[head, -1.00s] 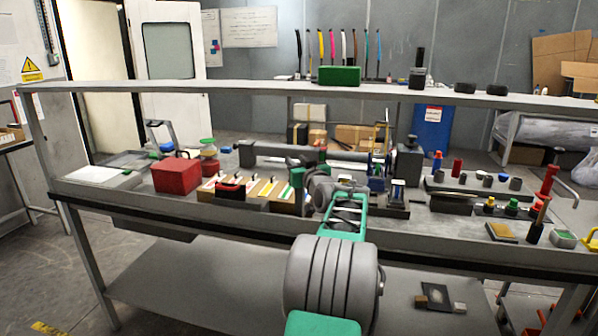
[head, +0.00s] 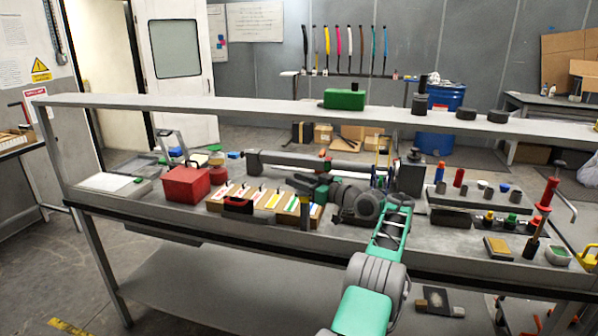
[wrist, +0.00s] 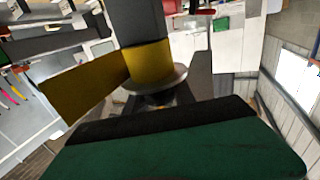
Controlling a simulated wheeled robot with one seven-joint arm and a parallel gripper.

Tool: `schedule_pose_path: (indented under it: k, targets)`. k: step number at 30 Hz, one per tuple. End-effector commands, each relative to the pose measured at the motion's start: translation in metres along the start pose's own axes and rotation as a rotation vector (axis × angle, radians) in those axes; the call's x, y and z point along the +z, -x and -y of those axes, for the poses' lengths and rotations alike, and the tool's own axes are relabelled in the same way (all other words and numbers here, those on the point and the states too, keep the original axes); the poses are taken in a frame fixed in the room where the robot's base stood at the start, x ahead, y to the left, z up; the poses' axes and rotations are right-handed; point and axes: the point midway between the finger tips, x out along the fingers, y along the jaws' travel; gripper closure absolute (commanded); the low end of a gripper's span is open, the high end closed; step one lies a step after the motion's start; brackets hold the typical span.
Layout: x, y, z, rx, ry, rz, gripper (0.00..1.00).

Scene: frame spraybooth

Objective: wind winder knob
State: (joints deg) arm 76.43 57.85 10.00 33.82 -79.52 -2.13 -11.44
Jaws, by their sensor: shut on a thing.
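My gripper (head: 305,190) is over the bench near its front edge, to the left of my wrist and beside the right end of the labelled box row. It appears dark, and a narrow grey-brown upright part (head: 305,215) shows just below it. The wrist view shows a thick dark cylinder with a yellow band (wrist: 148,54), probably the winder knob, ending at a pale round flange (wrist: 160,78). A flat yellow piece (wrist: 85,90) sticks out to its left. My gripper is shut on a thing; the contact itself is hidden. A dark green block (wrist: 180,150) with a black edge fills the lower wrist view.
A labelled box row (head: 265,203), a red box (head: 185,184) and a long grey roller (head: 300,165) are on the bench. Small coloured bottles and caps (head: 488,219) crowd the right. The shelf rail (head: 240,106) crosses above the bench.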

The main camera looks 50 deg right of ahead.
Motion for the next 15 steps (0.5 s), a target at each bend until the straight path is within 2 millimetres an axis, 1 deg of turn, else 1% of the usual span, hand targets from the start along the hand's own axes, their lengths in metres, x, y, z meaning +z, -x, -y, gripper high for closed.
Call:
schedule_pose_path:
  k: [1, 15]
  targets:
    - [-0.0039, -0.0005, -0.0004, -0.009, 0.001, -0.001, 1.00]
    - [-0.0009, -0.0009, 0.0017, -0.052, 0.001, -0.001, 1.00]
